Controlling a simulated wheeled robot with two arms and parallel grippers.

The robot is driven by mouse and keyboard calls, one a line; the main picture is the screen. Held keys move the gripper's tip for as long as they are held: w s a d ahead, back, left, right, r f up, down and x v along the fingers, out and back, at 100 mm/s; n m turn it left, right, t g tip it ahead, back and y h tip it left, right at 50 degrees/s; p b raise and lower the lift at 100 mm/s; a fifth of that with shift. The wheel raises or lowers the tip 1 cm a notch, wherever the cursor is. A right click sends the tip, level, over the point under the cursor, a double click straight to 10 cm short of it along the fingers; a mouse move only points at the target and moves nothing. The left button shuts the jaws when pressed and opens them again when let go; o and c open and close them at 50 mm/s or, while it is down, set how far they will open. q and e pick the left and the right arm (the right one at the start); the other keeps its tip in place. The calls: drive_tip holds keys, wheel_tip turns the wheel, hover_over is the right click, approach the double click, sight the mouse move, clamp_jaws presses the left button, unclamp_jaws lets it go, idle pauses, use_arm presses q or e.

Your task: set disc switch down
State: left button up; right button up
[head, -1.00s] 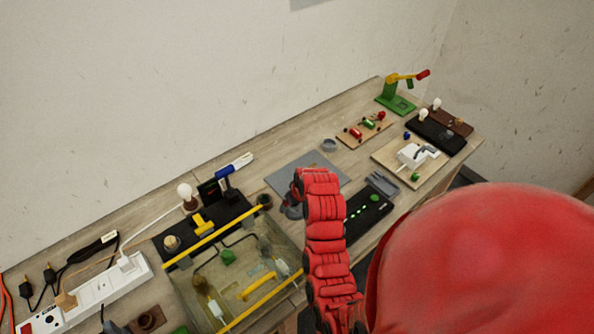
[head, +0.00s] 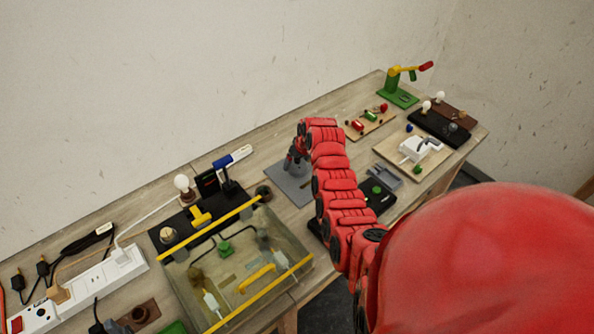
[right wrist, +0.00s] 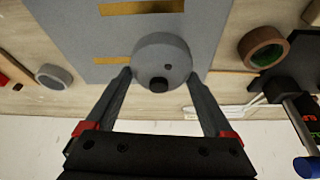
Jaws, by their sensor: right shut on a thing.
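The disc switch (right wrist: 162,60), a round grey disc with a dark knob, is between the two fingertips of my right gripper (right wrist: 162,76) in the right wrist view. The gripper is shut on it. Behind the disc is the grey mat (right wrist: 215,30) with yellow strips. I cannot tell whether the disc touches the mat or hangs just above it. In the head view my right gripper (head: 291,166) points down over the mat (head: 290,189), and the disc cannot be made out. My left gripper is not in view.
A brown ring-shaped piece (right wrist: 262,48) and a black base lie right of the mat in the right wrist view. A small grey ring (right wrist: 52,77) lies left. In the head view a clear yellow-edged box (head: 235,275) stands nearby, with a white power strip (head: 95,283) at left.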

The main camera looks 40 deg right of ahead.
sight(297, 169)
wheel_tip(297, 169, down, 3)
drive_tip(key=shift+s+f, duration=0.1)
drive_tip(key=shift+s, duration=0.05)
drive_tip(key=shift+f, duration=0.1)
drive_tip(key=shift+f+b, duration=0.1)
drive_tip(key=shift+b, duration=0.3)
drive_tip(key=o, duration=1.1)
